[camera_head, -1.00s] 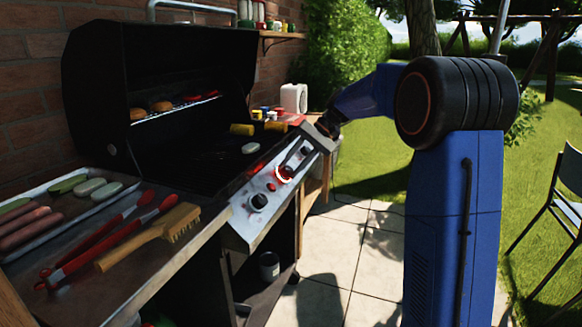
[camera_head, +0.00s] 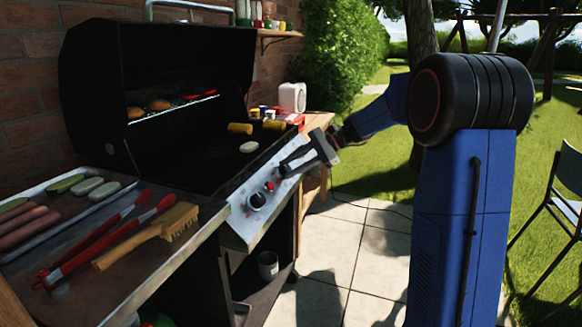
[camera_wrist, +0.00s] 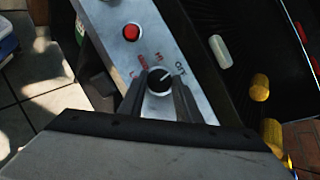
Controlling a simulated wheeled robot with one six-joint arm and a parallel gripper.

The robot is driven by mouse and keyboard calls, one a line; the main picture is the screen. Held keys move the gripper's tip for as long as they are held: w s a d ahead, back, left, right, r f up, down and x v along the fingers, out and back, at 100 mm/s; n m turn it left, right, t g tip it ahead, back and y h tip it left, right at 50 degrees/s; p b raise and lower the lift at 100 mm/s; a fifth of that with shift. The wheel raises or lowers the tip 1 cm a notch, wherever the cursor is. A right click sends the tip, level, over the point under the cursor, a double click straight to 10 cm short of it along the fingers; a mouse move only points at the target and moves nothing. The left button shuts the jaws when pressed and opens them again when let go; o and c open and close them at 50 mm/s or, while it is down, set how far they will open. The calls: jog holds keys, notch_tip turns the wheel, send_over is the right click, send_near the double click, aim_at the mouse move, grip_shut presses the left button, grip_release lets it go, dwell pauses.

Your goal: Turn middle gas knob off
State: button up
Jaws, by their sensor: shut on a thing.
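The middle gas knob (camera_wrist: 160,81) is black and round, on the grill's silver front panel (camera_head: 243,222). In the wrist view its white pointer line slants to the upper right, toward a label that appears to read OFF. My gripper (camera_wrist: 159,92) has one finger on each side of this knob and is shut on it. The near knob (camera_head: 258,201) stands clear. The far knob is hidden behind my gripper.
A red button (camera_wrist: 131,32) sits beside the held knob. The open grill holds corn (camera_head: 240,129) and other food. Red tongs (camera_head: 95,240) and a wooden brush (camera_head: 150,235) lie on the near side shelf.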

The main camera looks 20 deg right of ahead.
jog(key=shift+d+f+m+t, duration=0.1)
jog(key=shift+m+t, duration=0.2)
jog(key=shift+m, duration=0.4)
jog(key=shift+s, duration=0.1)
jog(key=o, duration=1.1)
jog(key=shift+c, duration=0.2)
jog(key=v, duration=1.7)
jog(key=shift+d, duration=0.3)
jog(key=shift+s+a+f, duration=0.1)
jog(key=shift+f, duration=0.05)
